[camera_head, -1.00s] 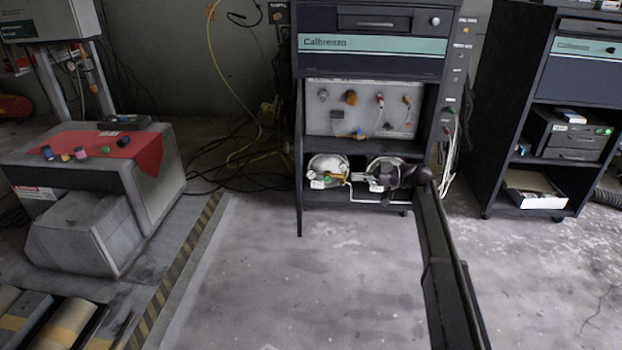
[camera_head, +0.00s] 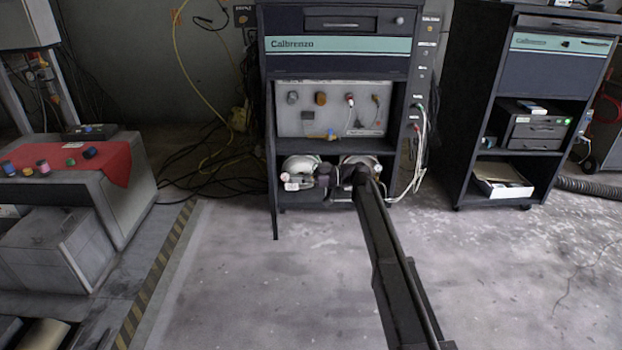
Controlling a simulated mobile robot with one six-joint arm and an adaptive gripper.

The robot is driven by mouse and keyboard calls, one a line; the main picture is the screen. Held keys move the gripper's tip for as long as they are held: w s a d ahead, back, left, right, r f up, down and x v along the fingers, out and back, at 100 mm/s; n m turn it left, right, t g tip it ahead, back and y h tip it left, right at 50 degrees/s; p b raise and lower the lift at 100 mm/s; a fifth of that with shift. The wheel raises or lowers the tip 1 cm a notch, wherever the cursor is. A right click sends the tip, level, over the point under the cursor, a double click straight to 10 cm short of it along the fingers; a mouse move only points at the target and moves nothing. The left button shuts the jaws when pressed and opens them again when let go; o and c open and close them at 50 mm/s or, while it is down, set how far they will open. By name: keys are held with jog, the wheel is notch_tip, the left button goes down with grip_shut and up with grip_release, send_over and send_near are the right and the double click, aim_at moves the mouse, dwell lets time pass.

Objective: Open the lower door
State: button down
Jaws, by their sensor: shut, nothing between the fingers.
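The dark Calbrenzo cabinet (camera_head: 338,63) stands at the back centre. A thin dark upright panel (camera_head: 273,205) at the left front edge of its lower part looks like the lower door, seen nearly edge-on and swung open. The lower compartment is exposed, with two round white-and-metal parts inside. My arm reaches in from the bottom right. My gripper (camera_head: 324,180) is at the front of the lower compartment, right of the panel and apart from it in the picture. It is shut and empty. The fingertips are small and dark against the clutter.
A second dark cabinet (camera_head: 487,180) stands to the right. A grey machine with a red cloth (camera_head: 112,164) is at the left. Cables (camera_head: 205,165) lie on the floor left of the cabinet, and white cables hang at its right. The floor in front is clear.

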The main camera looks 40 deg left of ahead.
jog(key=shift+x, duration=2)
